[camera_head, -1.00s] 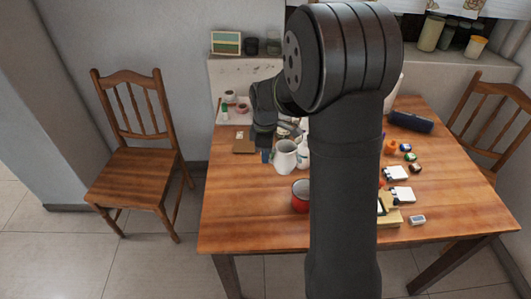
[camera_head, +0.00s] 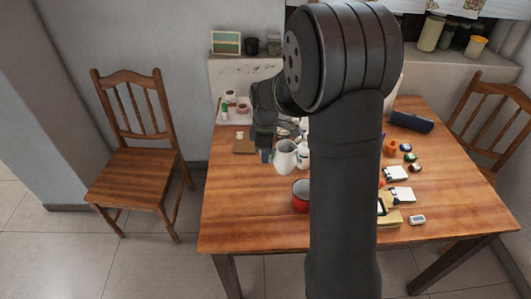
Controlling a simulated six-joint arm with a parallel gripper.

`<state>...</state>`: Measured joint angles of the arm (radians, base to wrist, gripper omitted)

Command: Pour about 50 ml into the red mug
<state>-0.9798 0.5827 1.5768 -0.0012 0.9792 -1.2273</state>
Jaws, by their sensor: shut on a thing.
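The red mug (camera_head: 300,199) stands upright on the wooden table, partly hidden on its right by my arm; its inside looks pale. A white jug (camera_head: 286,158) is behind it, a little to the left, and looks about upright. My gripper (camera_head: 267,155) is at the left side of the jug, shut on it. The exact grip is small and partly hidden. I cannot tell whether the jug touches the table, and its contents do not show.
A white bottle-like item (camera_head: 303,158) is close beside the jug. A tray (camera_head: 217,118) with small items and a brown box (camera_head: 244,146) are behind to the left. White cards and a yellow block (camera_head: 391,219) lie right of my arm. The table's front left is clear.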

